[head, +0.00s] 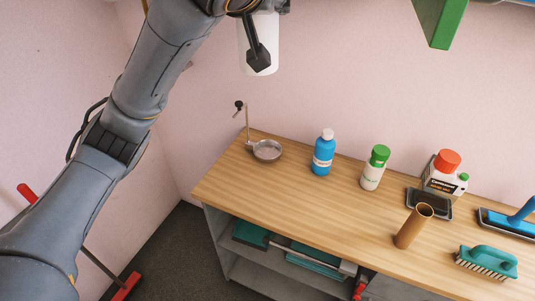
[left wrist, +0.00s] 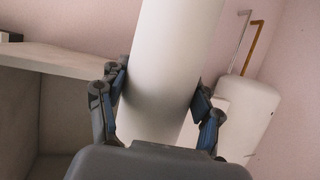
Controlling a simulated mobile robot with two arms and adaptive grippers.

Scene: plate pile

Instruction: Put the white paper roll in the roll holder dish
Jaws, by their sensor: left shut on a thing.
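The white paper roll (head: 266,32) is held upright at the top of the head view, high above the table. My left gripper (left wrist: 160,98) is shut on it, with one finger on each side of the roll (left wrist: 175,60) in the left wrist view. In the head view one dark fingertip lies across the roll's lower front. The roll holder dish (head: 267,151) is a small round metal dish with a thin upright post at the table's left end. It is empty. The roll is above and apart from it. My right gripper is not in view.
The wooden table (head: 330,205) also bears a blue bottle (head: 323,153), a green-capped bottle (head: 375,168), a brown tube (head: 413,227), a red-capped container (head: 445,172) and a teal brush (head: 486,262). The table top around the dish is clear. A green object (head: 438,22) hangs above.

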